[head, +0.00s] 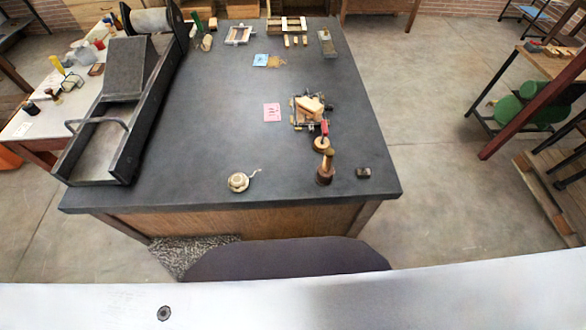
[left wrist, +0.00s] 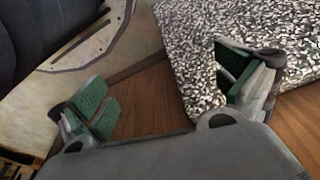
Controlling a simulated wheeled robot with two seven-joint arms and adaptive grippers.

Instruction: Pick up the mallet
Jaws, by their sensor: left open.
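A brown wooden tool with a lighter upper part (head: 325,168) stands near the front edge of the dark worktable (head: 230,110) in the head view. It looks like the mallet, but it is too small to be sure. A round pale wooden piece (head: 322,144) is just behind it, close to a red handle (head: 324,128). My left gripper (left wrist: 166,90) is open and empty in the left wrist view, with green pads wide apart. It is over a brown wooden surface beside a speckled mat, away from the tool. My right gripper is in neither view.
A small hand press (head: 310,108) with wooden blocks stands behind the tool. A small pale pot-like item (head: 238,181) and a dark small block (head: 363,173) lie on either side. A long dark press (head: 110,120) fills the left side. The speckled mat (left wrist: 240,50) lies below.

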